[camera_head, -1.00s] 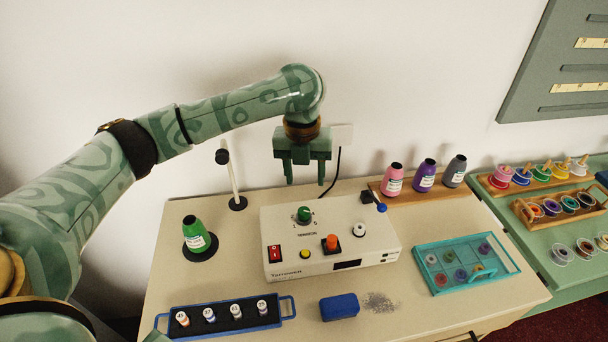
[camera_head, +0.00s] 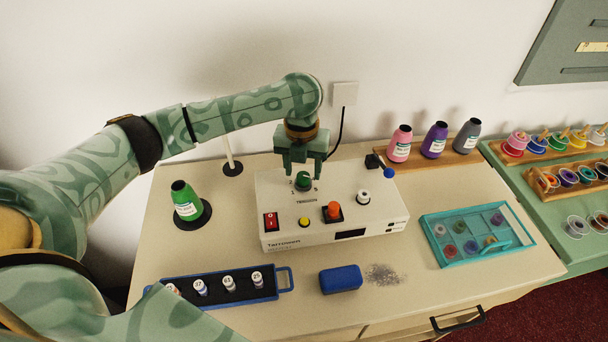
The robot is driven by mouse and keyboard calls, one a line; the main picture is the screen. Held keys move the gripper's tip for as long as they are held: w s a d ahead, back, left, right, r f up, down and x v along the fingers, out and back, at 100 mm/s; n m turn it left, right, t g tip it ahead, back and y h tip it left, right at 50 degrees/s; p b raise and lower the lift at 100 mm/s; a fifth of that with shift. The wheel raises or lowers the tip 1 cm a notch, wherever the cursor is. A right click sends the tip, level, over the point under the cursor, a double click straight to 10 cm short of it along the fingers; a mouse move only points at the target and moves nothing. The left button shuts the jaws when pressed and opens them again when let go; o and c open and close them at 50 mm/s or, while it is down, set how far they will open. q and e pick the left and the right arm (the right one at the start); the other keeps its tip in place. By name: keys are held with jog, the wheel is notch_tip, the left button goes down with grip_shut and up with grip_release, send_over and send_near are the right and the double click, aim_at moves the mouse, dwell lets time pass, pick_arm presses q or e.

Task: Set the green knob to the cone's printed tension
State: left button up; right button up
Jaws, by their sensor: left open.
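The green knob (camera_head: 303,180) stands on the top of the white machine (camera_head: 285,236), with printed marks around it. My left gripper (camera_head: 302,171) is open above and around the back of the knob, its fingers pointing down on either side. I cannot tell whether the fingers touch the knob. The green cone (camera_head: 184,200) stands upright on a black round base at the left of the machine. Its white label faces me, but the print is too small to read. My right gripper is not in view.
A red switch (camera_head: 270,221), a yellow button (camera_head: 304,222) and an orange knob (camera_head: 333,210) are on the machine. A blue tray (camera_head: 284,281) of small spools and a blue block (camera_head: 341,279) lie in front. A teal tray (camera_head: 443,261) is at the right. Three cones stand behind.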

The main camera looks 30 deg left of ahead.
pick_arm(q)
jog(key=shift+f, duration=0.65)
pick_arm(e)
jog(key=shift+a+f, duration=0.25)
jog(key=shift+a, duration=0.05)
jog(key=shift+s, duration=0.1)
pick_arm(q)
jog(key=c, duration=1)
jog(key=shift+o, duration=0.2)
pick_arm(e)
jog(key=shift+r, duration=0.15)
